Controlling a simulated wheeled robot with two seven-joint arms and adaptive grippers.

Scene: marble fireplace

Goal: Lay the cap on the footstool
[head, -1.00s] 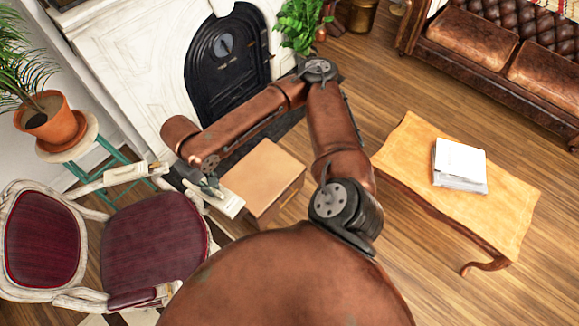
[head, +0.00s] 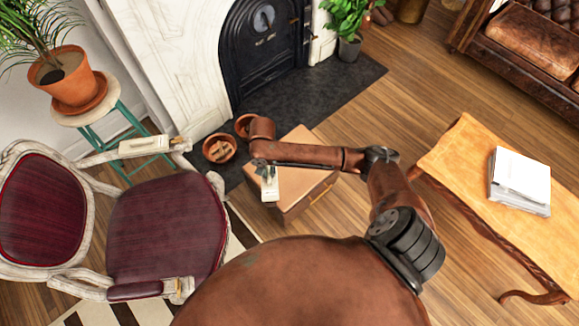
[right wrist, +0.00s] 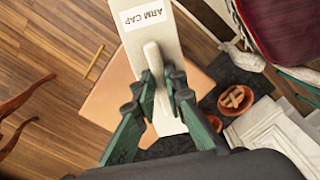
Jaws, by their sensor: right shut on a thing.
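The cap (head: 270,189) is a slim cream block with a raised grip, labelled "ARM CAP" in the right wrist view (right wrist: 146,30). My right gripper (head: 262,166) is shut on its grip, which shows between the fingers in the right wrist view (right wrist: 158,88). The footstool (head: 302,184) is a tan box with a flat top and a brass-coloured handle on its side. The cap appears over the left part of its top; the right wrist view shows the footstool (right wrist: 108,92) behind and below it. Contact cannot be told. My left gripper is out of view.
A red-cushioned chair (head: 160,235) stands left of the footstool, with a similar cream cap (head: 144,146) on its far arm. Terracotta pots (head: 219,149) sit on the dark hearth (head: 310,105) behind. A wooden table (head: 462,160) with papers (head: 520,180) stands right.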

